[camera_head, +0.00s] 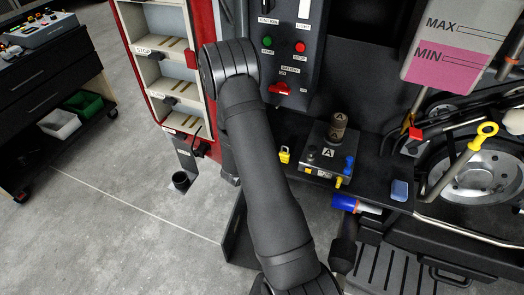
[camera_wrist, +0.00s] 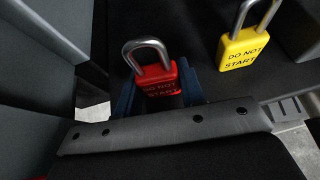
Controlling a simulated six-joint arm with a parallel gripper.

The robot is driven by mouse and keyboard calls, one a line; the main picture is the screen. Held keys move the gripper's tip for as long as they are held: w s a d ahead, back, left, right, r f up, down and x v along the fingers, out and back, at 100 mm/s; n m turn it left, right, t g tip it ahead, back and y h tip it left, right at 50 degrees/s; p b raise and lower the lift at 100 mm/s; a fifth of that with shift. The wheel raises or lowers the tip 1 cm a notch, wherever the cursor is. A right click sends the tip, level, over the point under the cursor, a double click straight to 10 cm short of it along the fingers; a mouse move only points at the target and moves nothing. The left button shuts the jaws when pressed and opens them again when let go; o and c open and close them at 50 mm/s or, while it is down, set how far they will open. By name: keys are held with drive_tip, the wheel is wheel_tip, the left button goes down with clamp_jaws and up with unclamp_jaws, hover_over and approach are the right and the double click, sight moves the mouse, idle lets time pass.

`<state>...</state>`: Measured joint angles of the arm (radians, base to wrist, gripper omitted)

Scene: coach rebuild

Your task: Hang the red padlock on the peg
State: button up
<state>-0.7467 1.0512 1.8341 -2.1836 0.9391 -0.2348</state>
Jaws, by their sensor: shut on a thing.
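The red padlock (camera_wrist: 158,80) shows in the wrist view, with a grey metal shackle pointing up and dark lettering on its body. My gripper (camera_wrist: 160,92) is shut on the padlock's body, with a blue finger on each side. The lower part of the padlock is hidden by the gripper. In the head view my arm hides both the gripper and the red padlock. I cannot make out the peg for certain in either view.
A yellow padlock (camera_wrist: 242,48) stands right of the red one; it also shows in the head view (camera_head: 285,155) on a dark shelf. A grey box marked A (camera_head: 327,152) is beside it. A control panel (camera_head: 290,50) rises behind, with a red-framed rack (camera_head: 198,90) to its left.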

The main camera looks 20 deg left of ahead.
drive_tip(key=shift+r, duration=1.45)
drive_tip(key=shift+r, duration=0.1)
drive_tip(key=shift+d+r, duration=0.1)
drive_tip(key=shift+r, duration=0.2)
drive_tip(key=w+d+r+n+y, duration=0.1)
drive_tip(key=d+r, duration=0.2)
drive_tip(key=r, duration=0.8)
drive_tip(key=shift+w+d+r, duration=0.15)
drive_tip(key=shift+d+r, duration=0.05)
drive_tip(key=shift+r, duration=0.1)
drive_tip(key=shift+w, duration=0.85)
idle(0.8)
drive_tip(key=shift+w, duration=0.3)
drive_tip(key=shift+w, duration=0.35)
idle(0.4)
drive_tip(key=shift+w+f, duration=0.1)
drive_tip(key=shift+w, duration=0.25)
